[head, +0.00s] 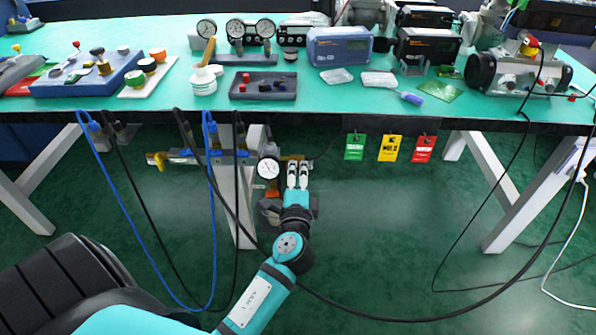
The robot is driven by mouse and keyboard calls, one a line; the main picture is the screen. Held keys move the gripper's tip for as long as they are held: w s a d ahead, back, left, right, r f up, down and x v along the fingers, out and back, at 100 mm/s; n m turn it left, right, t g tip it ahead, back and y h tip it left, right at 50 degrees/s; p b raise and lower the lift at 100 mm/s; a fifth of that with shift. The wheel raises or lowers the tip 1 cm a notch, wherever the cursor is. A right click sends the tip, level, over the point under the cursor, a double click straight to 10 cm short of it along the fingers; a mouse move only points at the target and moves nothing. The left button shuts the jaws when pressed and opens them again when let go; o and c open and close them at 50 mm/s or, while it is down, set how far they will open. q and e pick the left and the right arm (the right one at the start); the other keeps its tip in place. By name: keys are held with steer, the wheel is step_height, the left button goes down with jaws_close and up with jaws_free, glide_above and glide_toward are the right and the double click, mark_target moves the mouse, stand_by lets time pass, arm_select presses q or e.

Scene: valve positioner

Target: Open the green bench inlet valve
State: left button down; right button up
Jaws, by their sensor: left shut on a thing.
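My left gripper (298,168) reaches under the front edge of the bench, just right of a round pressure gauge (268,168). Its two white-tipped fingers are close together at the pipework and shut on the inlet valve's handle. The fingers cover the handle, so its colour and angle cannot be told. A small brass-coloured piece of the fitting shows by the fingertips. My right gripper is not in view.
The green-topped bench (325,103) carries gauges, instruments and trays. Green (354,147), yellow (390,148) and red tags (424,148) hang under its edge to the right. Blue (150,240) and black hoses loop down on the left. The floor (400,220) to the right is mostly clear.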

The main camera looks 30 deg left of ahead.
arm_select(q)
steer(key=shift+r, duration=0.1)
steer(key=c, duration=1.7)
jaws_free()
steer(key=shift+w, duration=0.1)
steer(key=v, duration=1.2)
